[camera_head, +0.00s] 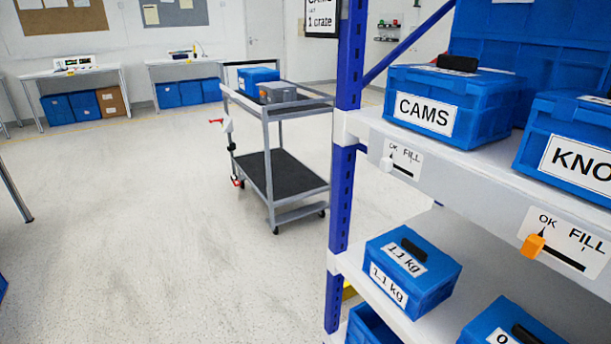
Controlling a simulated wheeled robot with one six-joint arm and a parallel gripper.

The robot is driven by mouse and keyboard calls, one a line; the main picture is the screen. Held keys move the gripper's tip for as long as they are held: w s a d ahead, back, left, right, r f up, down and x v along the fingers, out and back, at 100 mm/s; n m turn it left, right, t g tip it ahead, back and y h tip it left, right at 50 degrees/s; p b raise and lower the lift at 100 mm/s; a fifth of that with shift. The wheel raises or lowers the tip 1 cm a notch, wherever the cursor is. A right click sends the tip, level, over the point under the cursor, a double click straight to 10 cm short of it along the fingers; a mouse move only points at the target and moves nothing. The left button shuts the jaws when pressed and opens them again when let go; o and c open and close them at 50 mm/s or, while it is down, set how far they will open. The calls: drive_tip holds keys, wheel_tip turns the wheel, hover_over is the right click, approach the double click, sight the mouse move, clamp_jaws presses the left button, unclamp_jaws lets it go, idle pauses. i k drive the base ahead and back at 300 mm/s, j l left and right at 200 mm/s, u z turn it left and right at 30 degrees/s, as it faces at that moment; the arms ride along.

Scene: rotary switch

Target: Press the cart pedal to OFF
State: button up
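A grey two-shelf cart (283,206) stands on the floor in the middle distance, just left of the rack post. A small red part (238,182) sits low at the cart's left end, near the lower shelf. It may be the pedal, but it is too small to tell its shape or its position. A white piece with a red tip (226,123) is higher on the same end. No OFF marking is readable on the cart. My gripper is not in view.
A rack with a blue post (341,200) and white shelves (480,165) holding blue crates (447,100) fills the right side. The cart carries a blue crate (257,77) and a grey box (277,92). Tables (70,72) stand at the back. Floor (130,210) left of the cart is clear.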

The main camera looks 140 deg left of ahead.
sight(235, 182)
drive_tip(key=u, duration=4.85)
drive_tip(key=i+l, duration=0.1)
drive_tip(key=i, duration=0.45)
drive_tip(key=i+l, duration=0.1)
drive_tip(key=i, duration=0.5)
drive_tip(key=i+u, duration=0.1)
drive_tip(key=i, duration=0.45)
drive_tip(key=i+l, duration=0.2)
drive_tip(key=i, duration=0.4)
